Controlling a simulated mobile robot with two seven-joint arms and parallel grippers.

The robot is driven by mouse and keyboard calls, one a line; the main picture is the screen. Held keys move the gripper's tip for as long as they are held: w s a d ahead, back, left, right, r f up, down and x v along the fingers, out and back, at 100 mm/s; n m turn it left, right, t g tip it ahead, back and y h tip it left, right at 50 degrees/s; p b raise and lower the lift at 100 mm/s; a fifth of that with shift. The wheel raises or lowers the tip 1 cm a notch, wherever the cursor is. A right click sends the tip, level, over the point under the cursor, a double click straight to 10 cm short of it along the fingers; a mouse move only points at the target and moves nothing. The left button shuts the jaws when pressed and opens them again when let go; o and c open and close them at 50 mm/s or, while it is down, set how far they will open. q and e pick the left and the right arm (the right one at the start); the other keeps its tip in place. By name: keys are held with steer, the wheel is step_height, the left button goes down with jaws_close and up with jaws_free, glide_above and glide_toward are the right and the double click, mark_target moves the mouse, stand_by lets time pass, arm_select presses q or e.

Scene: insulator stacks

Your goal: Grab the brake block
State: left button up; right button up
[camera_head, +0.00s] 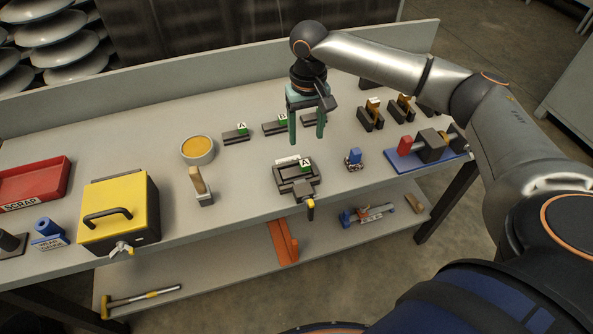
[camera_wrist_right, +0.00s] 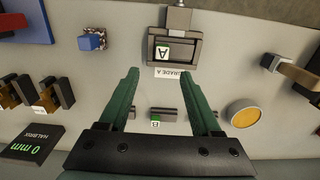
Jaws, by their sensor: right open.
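Several dark brake blocks with green-edged letter tags lie on the bench. One tagged A (camera_head: 297,171) sits in a dark frame-like fixture (camera_head: 280,183) at the bench front; the block (camera_wrist_right: 164,62) and fixture (camera_wrist_right: 152,47) also show at the top of the right wrist view. Other blocks lie in a row behind, at left (camera_head: 236,137), middle (camera_head: 272,130) and right (camera_head: 308,120). My right gripper (camera_head: 306,141) is open and empty, pointing down above the bench behind the fixture. In the wrist view a block tagged B (camera_wrist_right: 163,112) shows between its green fingers (camera_wrist_right: 160,75). My left gripper is out of view.
A yellow box (camera_head: 120,205), red scrap tray (camera_head: 35,183) and round bowl (camera_head: 198,150) stand to the left. A blue-based device (camera_head: 425,152) and upright brown-and-dark pieces (camera_head: 371,116) stand to the right. A small blue item (camera_head: 355,157) sits beside the fixture.

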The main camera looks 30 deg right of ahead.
mark_target(304, 161)
steer(key=f, duration=0.9)
steer(key=shift+a+f, duration=0.15)
steer(key=shift+a, duration=0.05)
steer(key=shift+c, duration=0.2)
jaws_close()
